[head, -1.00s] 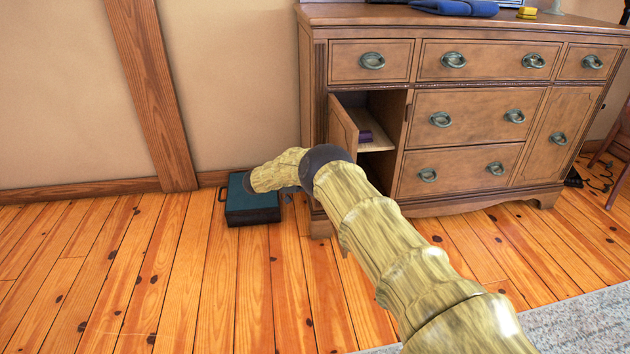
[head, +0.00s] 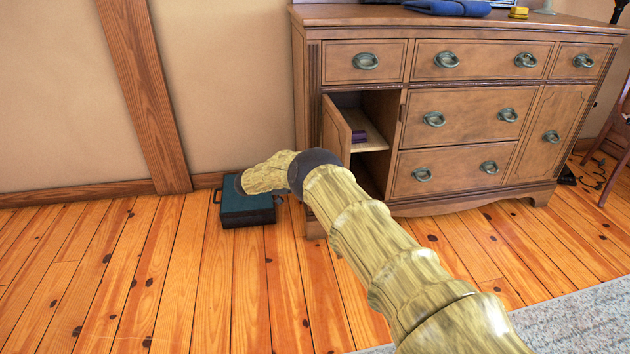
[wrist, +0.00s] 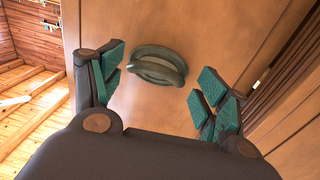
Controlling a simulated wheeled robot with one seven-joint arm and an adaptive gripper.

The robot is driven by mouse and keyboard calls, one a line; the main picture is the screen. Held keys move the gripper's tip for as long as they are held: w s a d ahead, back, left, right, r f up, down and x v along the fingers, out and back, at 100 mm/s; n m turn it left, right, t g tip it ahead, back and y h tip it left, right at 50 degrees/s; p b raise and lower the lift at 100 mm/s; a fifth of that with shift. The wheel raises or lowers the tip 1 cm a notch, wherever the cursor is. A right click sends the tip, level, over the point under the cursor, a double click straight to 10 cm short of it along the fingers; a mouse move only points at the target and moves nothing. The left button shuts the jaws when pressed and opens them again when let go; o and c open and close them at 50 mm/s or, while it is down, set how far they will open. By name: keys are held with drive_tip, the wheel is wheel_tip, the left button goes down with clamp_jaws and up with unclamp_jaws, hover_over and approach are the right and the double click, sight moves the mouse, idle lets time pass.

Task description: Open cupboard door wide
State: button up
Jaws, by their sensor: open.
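The cupboard door (head: 337,130) at the left end of the wooden dresser stands partly open, with its free edge swung out toward me. Its green metal handle (wrist: 158,66) shows in the wrist view, on the door's face. My gripper (wrist: 160,88) is open, with one finger on each side of the handle. The handle lies between and slightly beyond the finger pads, and I see a gap on both sides. In the head view my arm hides the gripper, the handle and the lower part of the door.
The dresser (head: 470,103) has other closed drawers and a closed right door. A small purple item (head: 359,136) lies on the shelf inside the open compartment. A dark teal case (head: 248,212) sits on the floor by the wall, close to my arm. The front floor is clear.

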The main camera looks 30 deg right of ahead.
drive_tip(key=v, duration=0.6)
drive_tip(key=shift+w+a, duration=0.15)
drive_tip(key=shift+a, duration=0.15)
